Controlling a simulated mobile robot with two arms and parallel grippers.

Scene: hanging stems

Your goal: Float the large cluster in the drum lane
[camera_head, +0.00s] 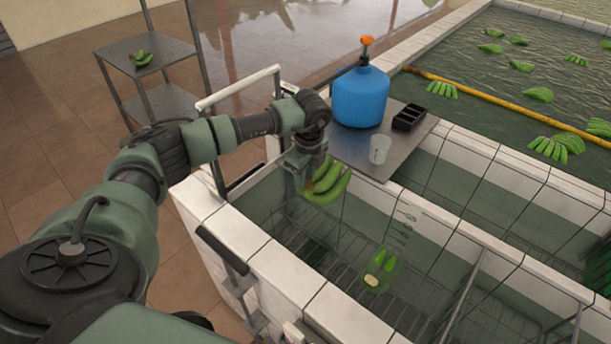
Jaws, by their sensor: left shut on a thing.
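My left gripper (304,170) is shut on a green banana cluster (328,187) with several fingers. It holds the cluster over the near left end of the white-tiled trough (232,232), beside the metal shelf. The cluster hangs tilted; whether it touches the water I cannot tell. A smaller green piece (379,270) with a pale cut patch lies in the trough further right, apart from the gripper. Which part is the drum lane I cannot tell. My right gripper is not in view.
A cart (148,50) stands left.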

